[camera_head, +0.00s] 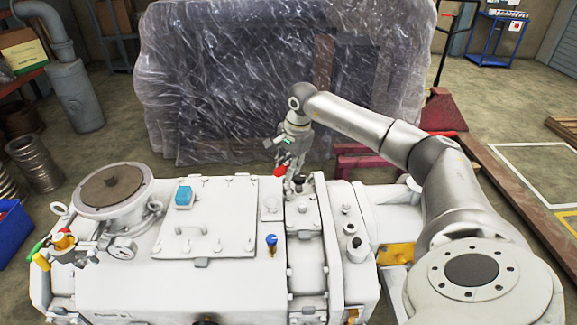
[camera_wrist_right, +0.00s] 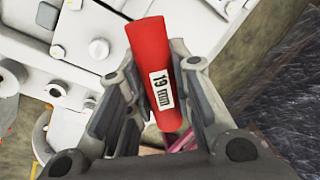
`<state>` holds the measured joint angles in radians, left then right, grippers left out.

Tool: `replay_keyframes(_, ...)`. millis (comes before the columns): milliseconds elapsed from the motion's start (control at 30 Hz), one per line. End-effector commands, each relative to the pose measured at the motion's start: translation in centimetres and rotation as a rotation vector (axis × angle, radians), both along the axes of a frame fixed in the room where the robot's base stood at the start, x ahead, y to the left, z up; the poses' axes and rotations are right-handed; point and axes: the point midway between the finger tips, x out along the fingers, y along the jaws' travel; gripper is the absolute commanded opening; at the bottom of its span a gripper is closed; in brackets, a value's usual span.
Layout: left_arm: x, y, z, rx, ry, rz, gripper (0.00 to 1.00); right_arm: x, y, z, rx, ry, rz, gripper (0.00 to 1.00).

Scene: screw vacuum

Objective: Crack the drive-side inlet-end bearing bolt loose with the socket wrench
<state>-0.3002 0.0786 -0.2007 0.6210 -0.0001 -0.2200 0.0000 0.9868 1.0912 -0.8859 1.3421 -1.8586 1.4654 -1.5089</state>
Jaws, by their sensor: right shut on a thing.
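The socket wrench shows in the right wrist view as a thick red handle (camera_wrist_right: 152,65) with a white "19 mm" label. My right gripper (camera_wrist_right: 160,95) is shut around this handle. In the head view my right gripper (camera_head: 291,180) points down over the far edge of the white vacuum pump (camera_head: 140,275), near its end flange. A small red bit of the wrench (camera_head: 279,171) shows beside the fingers. The socket end and the bearing bolt are too small or hidden to make out, so I cannot tell whether they touch. My left gripper is not in view.
A plastic-wrapped crate (camera_head: 220,80) stands just behind the pump. The pump top carries a round flange (camera_head: 112,187), a gauge (camera_head: 122,249), a blue cap (camera_head: 184,196) and a blue-topped fitting (camera_head: 271,240). A red pallet jack (camera_head: 445,108) stands at the back right.

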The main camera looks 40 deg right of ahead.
Motion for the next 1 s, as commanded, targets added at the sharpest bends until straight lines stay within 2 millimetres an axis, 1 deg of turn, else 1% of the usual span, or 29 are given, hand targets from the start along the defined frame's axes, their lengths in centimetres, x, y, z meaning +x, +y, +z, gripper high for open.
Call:
replay_keyframes(233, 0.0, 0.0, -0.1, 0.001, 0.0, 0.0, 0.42, 0.0, 0.0, 0.0, 0.0, -0.001, 0.0, 0.0)
replay_keyframes(867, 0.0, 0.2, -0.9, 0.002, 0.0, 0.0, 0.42, 0.0, 0.0, -1.3, 0.0, -0.001, 0.0, 0.0)
replay_keyframes(1000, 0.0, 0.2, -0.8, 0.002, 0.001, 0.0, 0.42, 0.0, 0.0, -1.2, 0.0, -0.001, 0.004, 0.0)
